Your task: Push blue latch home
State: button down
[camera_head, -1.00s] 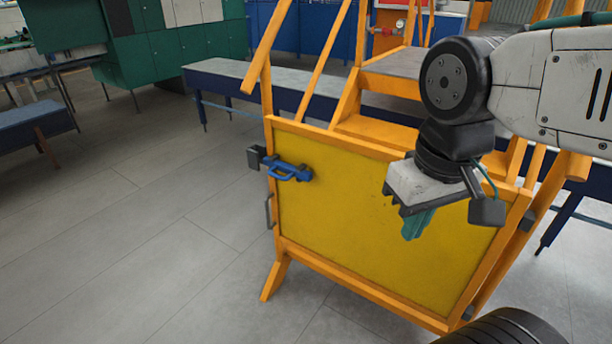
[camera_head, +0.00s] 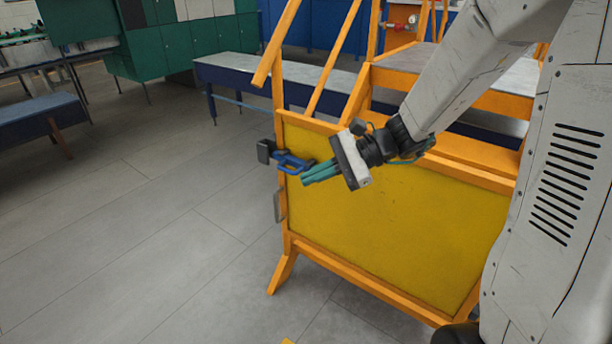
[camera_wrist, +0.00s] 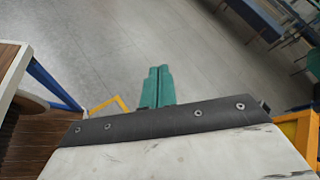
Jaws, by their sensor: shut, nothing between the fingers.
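The blue latch (camera_head: 289,163) sits at the upper left edge of a yellow panel (camera_head: 400,225) in an orange frame. A dark block (camera_head: 265,151) is at the latch's left end, beyond the frame post. My gripper (camera_head: 306,180) has teal fingers, pressed together and empty, pointing left. Its fingertips are close to the latch's right end in the head view; I cannot tell whether they touch. The shut fingers also show in the wrist view (camera_wrist: 157,84), where the latch cannot be made out.
A grey handle (camera_head: 279,206) is on the post below the latch. The orange frame has steps and sloping rails (camera_head: 275,45). A long blue bench (camera_head: 235,75) and green lockers (camera_head: 180,45) stand behind.

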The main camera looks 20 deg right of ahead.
aim_at(299, 172)
jog(key=w+d+f+m+t+h, duration=0.3)
jog(key=w+d+f+m+t, duration=0.7)
jog(key=w+d+f+m, duration=0.4)
notch_tip(299, 172, down, 2)
jog(key=shift+w+d+f+m+h, duration=0.15)
jog(key=shift+d+m+h, duration=0.15)
jog(key=shift+m+h, duration=0.15)
jog(key=shift+w+a, duration=0.1)
jog(key=x, duration=1.3)
jog(key=shift+w+a, duration=0.3)
jog(key=shift+w, duration=0.05)
jog(key=shift+d+r, duration=0.1)
jog(key=shift+r, duration=0.1)
